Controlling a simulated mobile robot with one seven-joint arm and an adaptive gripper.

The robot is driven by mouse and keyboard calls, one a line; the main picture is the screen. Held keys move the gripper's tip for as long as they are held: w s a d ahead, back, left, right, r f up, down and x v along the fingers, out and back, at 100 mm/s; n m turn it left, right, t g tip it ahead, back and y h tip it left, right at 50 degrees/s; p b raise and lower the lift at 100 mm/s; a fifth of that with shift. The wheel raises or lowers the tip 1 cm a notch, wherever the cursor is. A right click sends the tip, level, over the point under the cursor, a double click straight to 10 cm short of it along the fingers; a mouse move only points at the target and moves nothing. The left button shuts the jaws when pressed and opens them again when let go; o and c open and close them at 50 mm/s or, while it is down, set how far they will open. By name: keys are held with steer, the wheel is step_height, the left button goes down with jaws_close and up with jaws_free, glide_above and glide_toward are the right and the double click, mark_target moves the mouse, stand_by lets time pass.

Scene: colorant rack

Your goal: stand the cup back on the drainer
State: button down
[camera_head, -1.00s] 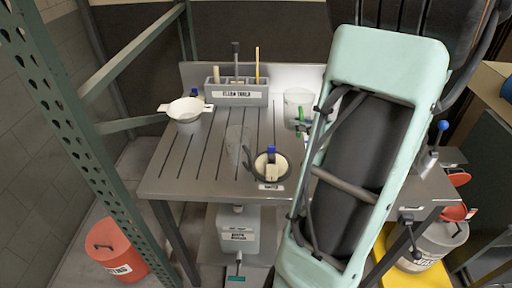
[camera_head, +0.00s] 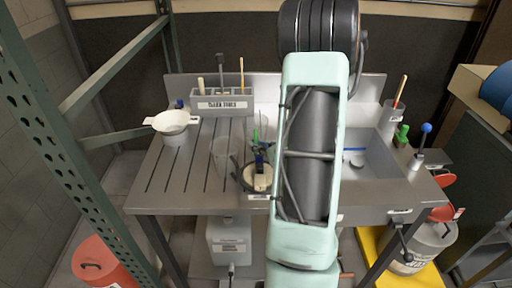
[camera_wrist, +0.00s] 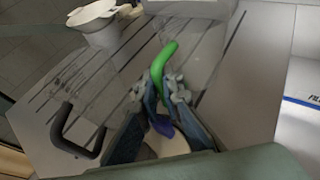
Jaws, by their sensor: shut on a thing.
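The clear cup (camera_head: 264,128) with a green curved handle shows partly beside my arm, and it also shows in the wrist view (camera_wrist: 195,52). My gripper (camera_wrist: 165,100) is shut on the green handle (camera_wrist: 161,68); in the head view the gripper (camera_head: 260,158) is small and partly hidden. The cup is over the right part of the slotted drainer (camera_head: 172,165). I cannot tell whether its base touches the drainer. My arm hides some of the cup in the head view.
A second clear cup (camera_head: 222,157) stands on the drainer to the left. A white strainer cup (camera_head: 172,125) and a tool caddy (camera_head: 222,104) stand behind. The sink (camera_head: 365,160) is right.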

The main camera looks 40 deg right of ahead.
steer(key=shift+f, duration=0.25)
steer(key=shift+f, duration=0.15)
steer(key=shift+f+b, duration=0.1)
steer(key=shift+b, duration=0.2)
steer(key=c, duration=2.1)
jaws_free()
steer(key=shift+r, duration=0.2)
steer(key=shift+s+r+p, duration=0.1)
steer(key=shift+r+p, duration=0.1)
steer(key=shift+p, duration=0.2)
steer(key=a+v, duration=0.1)
steer(key=v, duration=1)
steer(key=shift+s+d, duration=0.4)
steer(key=shift+d, duration=0.1)
